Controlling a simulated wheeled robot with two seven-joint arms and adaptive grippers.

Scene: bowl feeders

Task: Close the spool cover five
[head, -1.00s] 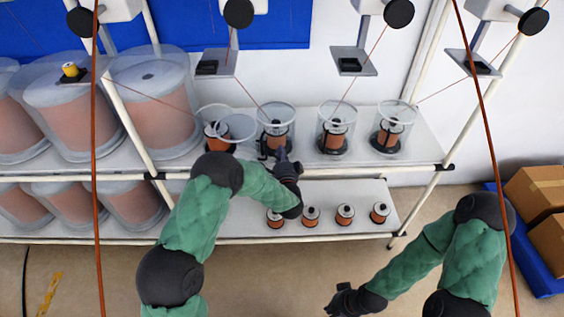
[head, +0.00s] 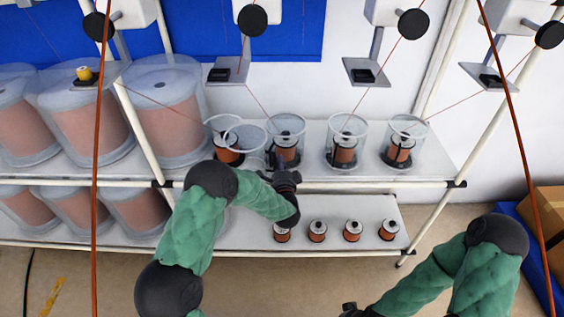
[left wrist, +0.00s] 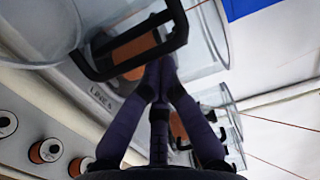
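On the upper shelf a clear spool cover (head: 245,142) stands open, swung out in front of the leftmost small spool (head: 228,148). My left gripper (head: 279,163) is just right of this cover, in front of the second small spool (head: 286,149). In the left wrist view its fingers (left wrist: 161,66) meet at the tips and look empty. The tips are close to a black handle (left wrist: 128,46) on a clear cover with a copper spool behind it; contact cannot be told. My right gripper (head: 349,308) is at the bottom edge, partly cut off, its fingers unclear.
More clear covers (head: 346,140) stand to the right on the upper shelf (head: 435,160). Large tubs (head: 165,105) stand to the left. Several uncovered small spools (head: 318,231) are on the lower shelf below my left gripper. Thin wires run down from above.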

